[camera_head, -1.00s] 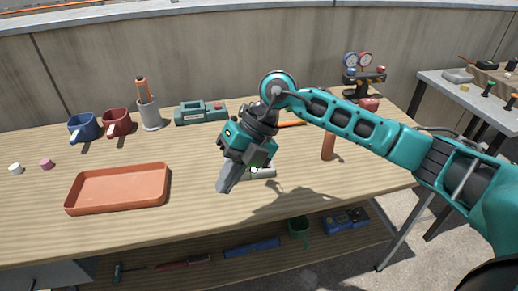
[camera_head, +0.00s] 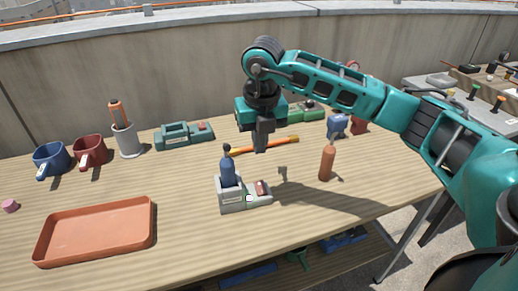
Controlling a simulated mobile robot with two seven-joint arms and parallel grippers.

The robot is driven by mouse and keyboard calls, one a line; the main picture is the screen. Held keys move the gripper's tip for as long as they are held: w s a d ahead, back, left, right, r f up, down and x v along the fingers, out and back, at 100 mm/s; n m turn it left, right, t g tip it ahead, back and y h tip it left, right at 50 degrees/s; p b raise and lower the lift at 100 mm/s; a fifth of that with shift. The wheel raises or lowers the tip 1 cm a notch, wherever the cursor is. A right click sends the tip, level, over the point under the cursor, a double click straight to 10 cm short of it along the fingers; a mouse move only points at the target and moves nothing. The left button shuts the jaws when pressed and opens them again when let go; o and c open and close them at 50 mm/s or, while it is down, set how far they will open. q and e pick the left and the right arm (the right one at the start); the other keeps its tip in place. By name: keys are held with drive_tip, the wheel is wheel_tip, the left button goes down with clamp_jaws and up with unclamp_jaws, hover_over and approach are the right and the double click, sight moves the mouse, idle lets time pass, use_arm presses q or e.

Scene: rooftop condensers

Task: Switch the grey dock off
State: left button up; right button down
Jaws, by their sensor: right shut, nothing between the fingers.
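The grey dock (camera_head: 232,207) sits on the wooden table, right of the orange tray. A dark blue tool (camera_head: 228,174) stands upright in its left part. On its lower right part is a reddish rocker switch (camera_head: 263,188), and a small greenish-white spot shows near its front middle. Which way the switch is tipped is too small to tell. My right gripper (camera_head: 261,148) points down, shut and empty, above and behind the dock, apart from it. My left gripper is not in view.
An orange tray (camera_head: 96,257) lies at the left. A teal dock (camera_head: 184,138), a green dock (camera_head: 308,114), blue mug (camera_head: 51,160), red mug (camera_head: 91,151) and grey cup (camera_head: 127,142) stand further back. A brown cylinder (camera_head: 327,164) stands to the right. The table front is clear.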

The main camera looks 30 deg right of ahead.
sight(257, 184)
use_arm(q)
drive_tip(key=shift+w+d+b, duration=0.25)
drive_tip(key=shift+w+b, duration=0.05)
drive_tip(key=shift+b, duration=0.1)
use_arm(e)
drive_tip(key=f, duration=0.4)
drive_tip(key=w+f, duration=0.1)
drive_tip(key=f, duration=0.6)
drive_tip(key=shift+w+d+f, duration=0.2)
drive_tip(key=shift+f, duration=0.2)
